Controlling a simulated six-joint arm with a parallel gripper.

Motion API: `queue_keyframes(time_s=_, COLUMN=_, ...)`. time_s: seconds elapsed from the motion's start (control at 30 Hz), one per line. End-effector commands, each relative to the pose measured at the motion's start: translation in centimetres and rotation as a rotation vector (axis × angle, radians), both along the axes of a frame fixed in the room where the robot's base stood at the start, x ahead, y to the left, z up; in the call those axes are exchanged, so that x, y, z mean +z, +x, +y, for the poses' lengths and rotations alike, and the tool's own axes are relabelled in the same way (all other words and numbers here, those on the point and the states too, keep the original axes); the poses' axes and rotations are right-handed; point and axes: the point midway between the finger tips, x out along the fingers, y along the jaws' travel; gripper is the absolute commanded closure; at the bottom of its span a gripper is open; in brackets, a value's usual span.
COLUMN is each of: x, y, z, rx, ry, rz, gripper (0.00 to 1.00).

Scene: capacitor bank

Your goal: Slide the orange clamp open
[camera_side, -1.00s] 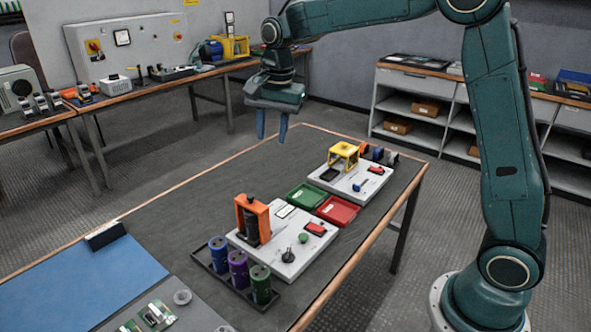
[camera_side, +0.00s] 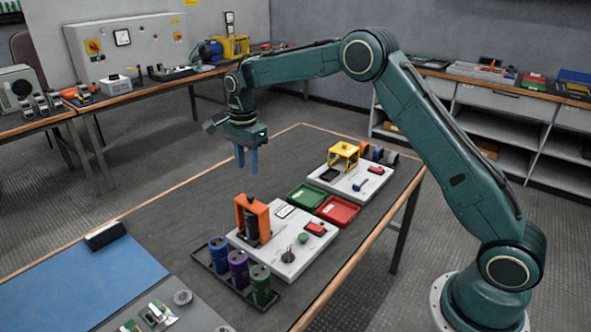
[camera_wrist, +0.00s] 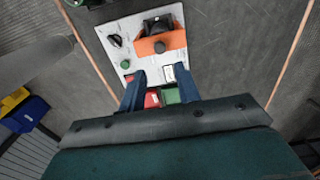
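The orange clamp (camera_side: 264,226) stands upright on a light grey board (camera_side: 290,262), with a dark cylinder (camera_side: 251,226) inside its frame. In the wrist view the clamp (camera_wrist: 147,46) shows from above, near the top centre, with a dark round knob (camera_wrist: 159,46) on it. My gripper (camera_side: 246,168) is above the table, up and behind the clamp in the side view, fingers pointing down and clear of everything. In the wrist view the gripper (camera_wrist: 160,72) has its two blue fingers apart with nothing held between them.
A rack with blue, purple and green cylinders (camera_side: 238,268) stands in front of the board. Green (camera_side: 305,195) and red (camera_side: 338,210) trays lie behind it. A second board with a yellow frame (camera_side: 343,150) is farther back.

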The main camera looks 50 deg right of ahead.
Motion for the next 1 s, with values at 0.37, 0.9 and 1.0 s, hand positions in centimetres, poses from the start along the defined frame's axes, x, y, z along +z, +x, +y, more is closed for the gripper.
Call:
queue_keyframes(time_s=0.37, x=-1.4, y=0.0, z=0.0, rx=0.002, ry=0.0, rz=0.001, gripper=0.67)
queue_keyframes(time_s=0.9, x=-5.1, y=-0.1, z=0.0, rx=0.002, ry=0.0, rz=-0.001, gripper=0.67)
queue_keyframes(time_s=1.0, x=-5.8, y=-0.1, z=0.0, rx=0.002, ry=0.0, rz=-0.001, gripper=0.67)
